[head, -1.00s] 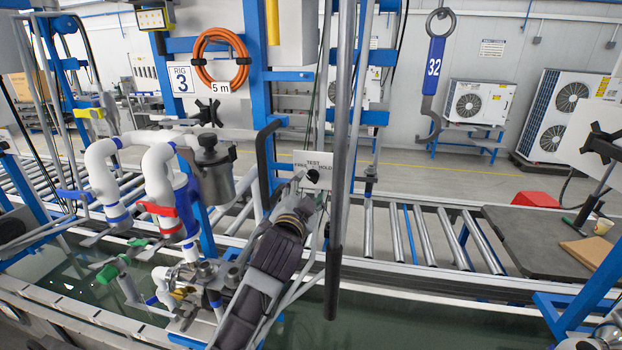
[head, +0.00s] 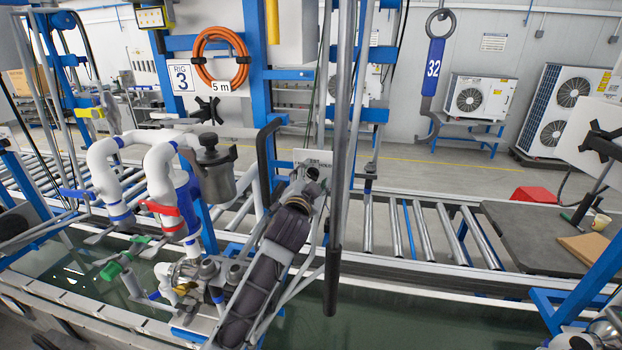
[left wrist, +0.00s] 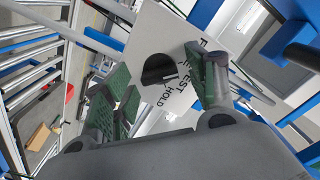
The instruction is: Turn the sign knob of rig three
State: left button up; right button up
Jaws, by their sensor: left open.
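The rig three sign (head: 300,156) is a white plate with dark lettering beside the blue upright, partly hidden by my left gripper. In the left wrist view the sign plate (left wrist: 152,30) is large and tilted, with words including TEST and HOLD. The sign knob (left wrist: 158,69) is a dark, rounded shape on the plate. My left gripper (head: 308,180) is in front of the sign. In the left wrist view its green-padded fingers (left wrist: 160,75) are open, one on each side of the knob in the picture. I cannot tell whether they touch it.
A thick grey pole (head: 341,180) stands just right of my left gripper. White pipes (head: 160,175) and a metal canister (head: 213,180) stand to the left. A RIG 3 label (head: 181,78) and orange hose coil (head: 220,59) hang above. A roller conveyor (head: 425,235) runs behind.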

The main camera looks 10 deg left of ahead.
pick_arm(q)
jog(key=c, duration=1)
jog(key=shift+m, duration=0.4)
jog(key=m, duration=0.7)
jog(key=shift+f+m, duration=0.1)
jog(key=shift+m, duration=0.3)
jog(key=m, duration=0.5)
jog(key=shift+f+m, duration=0.15)
jog(key=shift+m, duration=2.05)
